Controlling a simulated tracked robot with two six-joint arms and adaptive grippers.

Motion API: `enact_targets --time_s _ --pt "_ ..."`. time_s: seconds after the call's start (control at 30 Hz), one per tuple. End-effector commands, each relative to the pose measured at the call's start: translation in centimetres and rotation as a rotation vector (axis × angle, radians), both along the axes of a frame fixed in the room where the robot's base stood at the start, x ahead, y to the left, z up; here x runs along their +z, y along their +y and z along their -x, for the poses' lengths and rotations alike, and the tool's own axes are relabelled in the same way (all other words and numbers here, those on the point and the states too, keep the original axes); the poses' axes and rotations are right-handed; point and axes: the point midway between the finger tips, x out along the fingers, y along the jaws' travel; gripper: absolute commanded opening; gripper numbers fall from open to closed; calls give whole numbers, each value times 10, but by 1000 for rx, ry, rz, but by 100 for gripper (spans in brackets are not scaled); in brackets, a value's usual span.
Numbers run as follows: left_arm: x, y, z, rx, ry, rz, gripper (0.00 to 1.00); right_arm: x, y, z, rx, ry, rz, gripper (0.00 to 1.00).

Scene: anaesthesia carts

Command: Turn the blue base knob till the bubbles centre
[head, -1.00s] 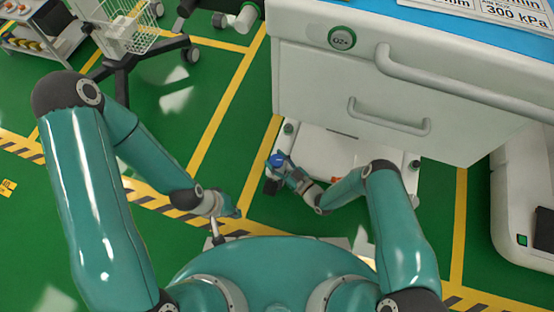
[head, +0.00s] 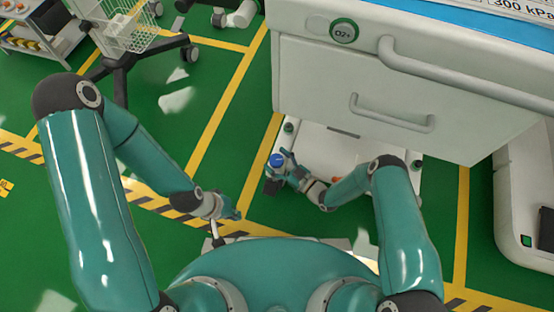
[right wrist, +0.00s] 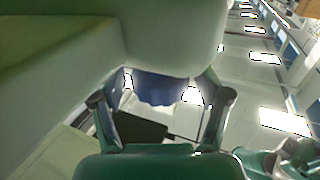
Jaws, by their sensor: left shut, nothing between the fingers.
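The blue base knob (head: 276,160) is at the front left corner of the cart's white base (head: 325,146). My right gripper (head: 285,164) is beside it, reaching in from the right. In the right wrist view the ribbed blue knob (right wrist: 163,88) shows between the two fingers (right wrist: 162,95), with light gaps on both sides. That gripper looks open; I cannot tell if a finger touches the knob. My left gripper (head: 215,231) is shut and empty, low over the floor at the left. No level bubbles can be made out.
The cart's drawer front (head: 400,90) with its handles overhangs the base. A dark block (head: 271,187) is just below the knob and shows in the wrist view too (right wrist: 140,128). A white unit (head: 520,200) stands at the right.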

Motion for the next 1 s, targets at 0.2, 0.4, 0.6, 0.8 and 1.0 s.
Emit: enact_targets --time_s 0.2,0.4,0.6,0.8,1.0 --pt "0 0 0 0 0 0 0 0 0 0 0 0 0 76" --pt "1 0 0 0 0 0 0 -1 -14 10 -3 4 0 76" --pt "0 0 0 0 0 0 0 -1 -38 31 -5 4 0 76" --pt "0 0 0 0 0 0 0 -2 -55 46 -3 3 0 76" --pt "0 0 0 0 0 0 0 -1 -57 49 1 0 0 76"
